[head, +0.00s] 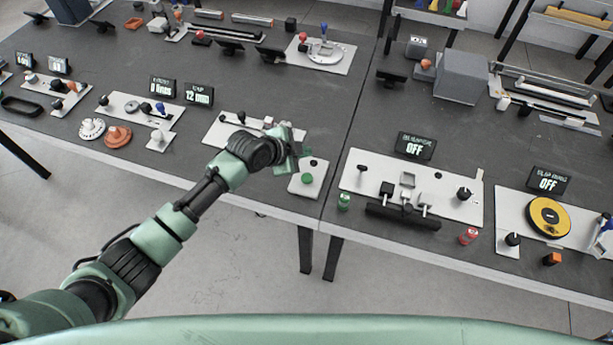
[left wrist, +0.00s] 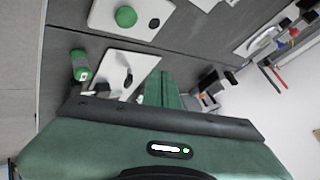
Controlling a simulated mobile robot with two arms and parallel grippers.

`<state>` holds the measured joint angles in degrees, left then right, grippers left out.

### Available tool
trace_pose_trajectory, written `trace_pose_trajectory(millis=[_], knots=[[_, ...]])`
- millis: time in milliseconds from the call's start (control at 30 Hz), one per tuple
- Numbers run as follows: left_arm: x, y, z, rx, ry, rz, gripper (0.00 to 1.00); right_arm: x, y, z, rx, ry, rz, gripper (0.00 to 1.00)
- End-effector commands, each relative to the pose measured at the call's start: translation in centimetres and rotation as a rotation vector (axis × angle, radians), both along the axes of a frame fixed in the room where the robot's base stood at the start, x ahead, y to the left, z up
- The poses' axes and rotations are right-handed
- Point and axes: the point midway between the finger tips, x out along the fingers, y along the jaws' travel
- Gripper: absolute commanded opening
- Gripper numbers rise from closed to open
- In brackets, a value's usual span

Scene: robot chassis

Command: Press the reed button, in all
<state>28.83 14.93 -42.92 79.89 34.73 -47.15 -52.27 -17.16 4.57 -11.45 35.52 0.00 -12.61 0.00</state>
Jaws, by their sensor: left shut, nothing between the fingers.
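A round green button (head: 307,179) sits on a small white plate (head: 318,187) near the table's front edge, beside a black knob (head: 313,163). No readable label marks it as the reed button. My left gripper (head: 293,147) is just behind and left of this plate, above the table, apart from the button as far as I can tell. My right gripper is not in view.
A white panel (head: 222,131) lies under my left wrist. To the right, another panel (head: 455,208) carries switches and stands by an OFF display (head: 415,147). A green cylinder (head: 343,202) stands near the front edge. Bare dark table (head: 340,115) lies behind.

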Motion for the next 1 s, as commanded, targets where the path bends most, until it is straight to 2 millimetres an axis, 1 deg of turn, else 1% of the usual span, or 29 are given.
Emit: trace_pose_trajectory(millis=[167, 367, 800, 900, 1000], knots=[[0.0, 0.0, -0.2, -0.001, 0.001, 0.001, 0.00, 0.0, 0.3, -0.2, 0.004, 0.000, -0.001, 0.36], [-0.1, 0.0, -1.6, -0.001, 0.001, 0.001, 0.00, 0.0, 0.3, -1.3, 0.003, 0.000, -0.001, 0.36], [0.0, 0.0, -7.5, -0.002, 0.001, 0.003, 0.00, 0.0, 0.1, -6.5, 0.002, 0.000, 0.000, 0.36], [0.0, 0.0, -8.4, -0.002, 0.001, 0.002, 0.00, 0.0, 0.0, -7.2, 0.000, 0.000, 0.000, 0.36], [0.0, 0.0, -8.9, -0.002, 0.001, 0.002, 0.00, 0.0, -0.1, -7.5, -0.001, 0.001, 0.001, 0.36]])
